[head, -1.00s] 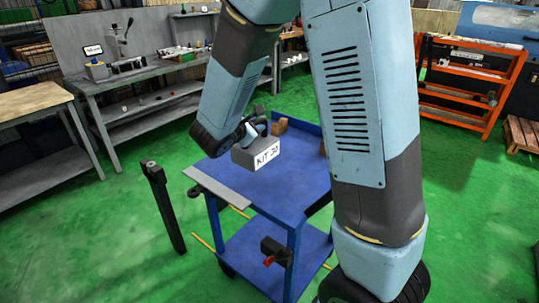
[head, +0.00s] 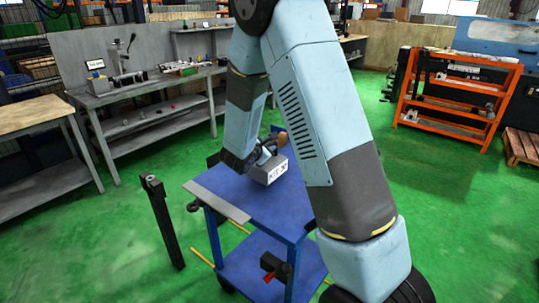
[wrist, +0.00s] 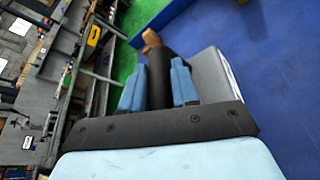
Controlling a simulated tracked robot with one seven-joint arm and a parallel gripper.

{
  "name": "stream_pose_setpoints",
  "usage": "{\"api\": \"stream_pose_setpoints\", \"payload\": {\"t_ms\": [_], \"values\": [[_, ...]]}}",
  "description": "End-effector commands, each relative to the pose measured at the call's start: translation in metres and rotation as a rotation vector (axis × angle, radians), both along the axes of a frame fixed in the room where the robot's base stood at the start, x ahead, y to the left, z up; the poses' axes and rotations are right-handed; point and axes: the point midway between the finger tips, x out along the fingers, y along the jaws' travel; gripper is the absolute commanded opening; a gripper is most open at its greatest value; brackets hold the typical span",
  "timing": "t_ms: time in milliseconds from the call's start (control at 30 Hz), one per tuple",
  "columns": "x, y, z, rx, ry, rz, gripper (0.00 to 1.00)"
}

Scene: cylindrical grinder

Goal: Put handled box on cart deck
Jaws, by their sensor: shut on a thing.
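The handled box (head: 270,172) is a grey box with a white "KIT" label on its front. It is over the blue cart deck (head: 285,208), towards the back half; I cannot tell whether its base touches the deck. My gripper (head: 264,150) is shut on the box's dark handle. In the wrist view, the two blue fingers (wrist: 158,90) stand on either side of the black handle (wrist: 160,70), with the grey box (wrist: 210,75) just to the right and the blue deck (wrist: 275,50) beyond. The box's underside is hidden.
A brown block (wrist: 151,40) is near the handle's far end in the wrist view. A grey plate (head: 217,200) lies along the deck's left edge. A black post (head: 162,220) stands left of the cart. The front deck is clear. An orange rack (head: 460,95) stands at right.

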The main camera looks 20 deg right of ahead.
Motion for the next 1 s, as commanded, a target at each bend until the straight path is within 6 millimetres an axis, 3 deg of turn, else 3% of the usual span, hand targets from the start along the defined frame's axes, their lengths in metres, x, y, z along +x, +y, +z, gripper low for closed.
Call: {"api": "stream_pose_setpoints", "payload": {"t_ms": [367,600,633,867,1000], "values": [[0.004,-0.003,-0.034,-0.002,0.001,-0.001,0.00],[0.004,-0.003,-0.036,-0.001,0.000,-0.001,0.00],[0.004,-0.003,-0.037,-0.001,0.001,0.000,0.31],[0.004,-0.004,-0.036,0.000,0.001,-0.001,0.53],[0.004,-0.004,-0.036,0.000,0.000,-0.001,0.55]]}}
